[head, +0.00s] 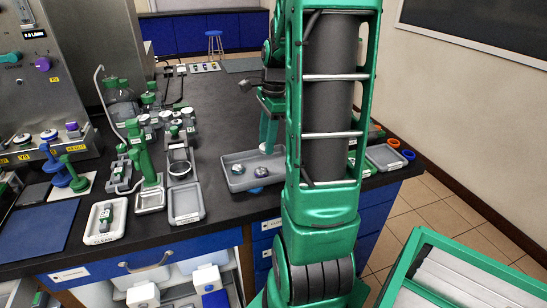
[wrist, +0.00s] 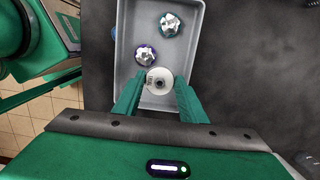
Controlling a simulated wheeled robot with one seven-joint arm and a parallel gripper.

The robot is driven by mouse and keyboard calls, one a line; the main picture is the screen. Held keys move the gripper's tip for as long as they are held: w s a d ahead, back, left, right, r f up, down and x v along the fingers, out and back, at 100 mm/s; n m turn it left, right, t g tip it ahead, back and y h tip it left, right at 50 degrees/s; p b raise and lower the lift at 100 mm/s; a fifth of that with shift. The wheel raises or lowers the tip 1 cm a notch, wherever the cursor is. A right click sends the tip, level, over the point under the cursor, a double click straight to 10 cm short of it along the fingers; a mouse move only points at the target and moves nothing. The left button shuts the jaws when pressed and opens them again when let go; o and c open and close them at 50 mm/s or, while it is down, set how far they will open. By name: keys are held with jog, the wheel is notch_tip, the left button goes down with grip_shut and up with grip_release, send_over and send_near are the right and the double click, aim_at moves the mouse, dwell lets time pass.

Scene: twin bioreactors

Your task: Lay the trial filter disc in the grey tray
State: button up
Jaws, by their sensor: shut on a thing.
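The grey tray (head: 254,186) stands on the dark bench in the head view, left of my arm. In the wrist view the tray (wrist: 130,28) lies under my gripper. A white round filter disc (wrist: 159,80) with a dark centre and small print sits between the tips of my gripper (wrist: 158,88), which is shut on it. The disc is over the near part of the tray; whether it touches the floor is unclear.
Two faceted silver caps lie in the tray, one purple-rimmed (wrist: 146,55) and one teal-rimmed (wrist: 170,25). A smaller grey tray (head: 186,204) and green-handled tools (head: 146,160) stand to the left. Orange and blue rings (head: 400,148) lie at the right. Bench behind the tray is clear.

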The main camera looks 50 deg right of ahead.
jog(key=s+d+f, duration=0.2)
jog(key=s, duration=0.1)
jog(key=shift+d+f, duration=0.1)
jog(key=shift+f, duration=1.95)
jog(key=shift+w+f, duration=0.1)
jog(key=o, duration=1)
notch_tip(320, 180, up, 11)
jog(key=d, duration=0.1)
jog(key=s+a+f+n, duration=0.1)
jog(key=s+a+n, duration=0.5)
jog(key=a+n, duration=0.3)
jog(key=s+a+f+n+h, duration=0.1)
jog(key=s+a+f+n, duration=0.1)
jog(key=s+a+n, duration=0.5)
jog(key=shift+s+a+n+g, duration=0.3)
jog(key=shift+a+n+g, duration=0.1)
jog(key=shift+a+n, duration=0.6)
